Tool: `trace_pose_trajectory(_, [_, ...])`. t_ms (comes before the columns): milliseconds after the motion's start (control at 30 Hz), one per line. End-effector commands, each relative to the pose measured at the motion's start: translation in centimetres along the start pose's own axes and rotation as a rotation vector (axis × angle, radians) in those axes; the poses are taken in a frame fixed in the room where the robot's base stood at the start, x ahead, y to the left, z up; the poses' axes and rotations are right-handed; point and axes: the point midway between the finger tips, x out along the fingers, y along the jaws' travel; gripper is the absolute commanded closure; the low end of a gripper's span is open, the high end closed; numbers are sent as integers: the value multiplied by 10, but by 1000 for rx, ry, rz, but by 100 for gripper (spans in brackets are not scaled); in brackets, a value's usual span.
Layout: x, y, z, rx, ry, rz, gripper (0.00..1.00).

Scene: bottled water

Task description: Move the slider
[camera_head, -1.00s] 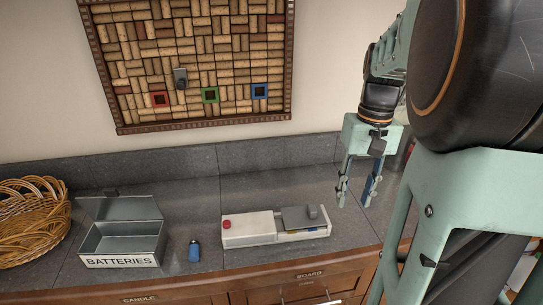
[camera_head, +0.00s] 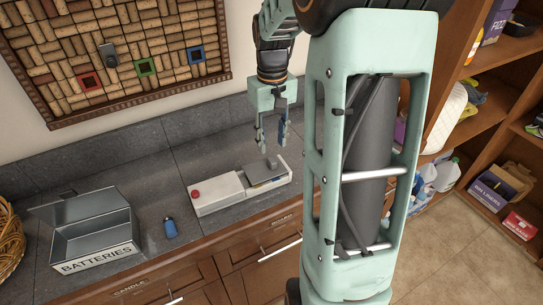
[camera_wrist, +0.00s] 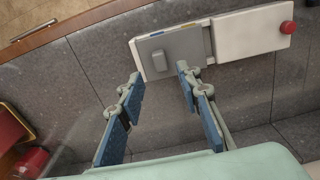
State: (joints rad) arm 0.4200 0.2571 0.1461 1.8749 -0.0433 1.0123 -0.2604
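The slider (camera_head: 259,170) is a grey plate with a raised grey knob, on the right part of a long white box (camera_head: 218,192) with a red button (camera_head: 196,194) at its left end. The slider also shows in the wrist view (camera_wrist: 180,46), with its knob (camera_wrist: 158,61) facing the gap between the fingers. My gripper (camera_head: 272,149) is open and empty, pointing down above and just behind the slider. In the wrist view my gripper (camera_wrist: 158,75) has its two blue-padded fingers wide apart, with no visible contact with the slider.
An open metal box marked BATTERIES (camera_head: 95,248) and a small blue battery-like object (camera_head: 170,228) stand left on the grey counter (camera_head: 130,170). A cork board (camera_head: 110,60) hangs behind. Shelves (camera_head: 470,120) with goods stand at right, beside open floor.

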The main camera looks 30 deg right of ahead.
Motion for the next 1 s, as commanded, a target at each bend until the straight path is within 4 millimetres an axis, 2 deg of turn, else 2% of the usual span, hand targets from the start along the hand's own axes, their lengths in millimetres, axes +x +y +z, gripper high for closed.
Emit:
trace_pose_trajectory(100, [25, -1, 2, 0, -6, -2, 68])
trace_pose_trajectory(333, [57, 0, 1, 0, -3, -1, 68])
trace_pose_trajectory(500, [65, 0, 0, 1, 0, 0, 68])
trace_pose_trajectory(733, [66, 0, 0, 1, 0, 0, 68])
trace_pose_trajectory(767, [66, 0, 0, 1, 0, 0, 69])
trace_pose_trajectory(1000, [66, 0, 0, 1, 0, 1, 96])
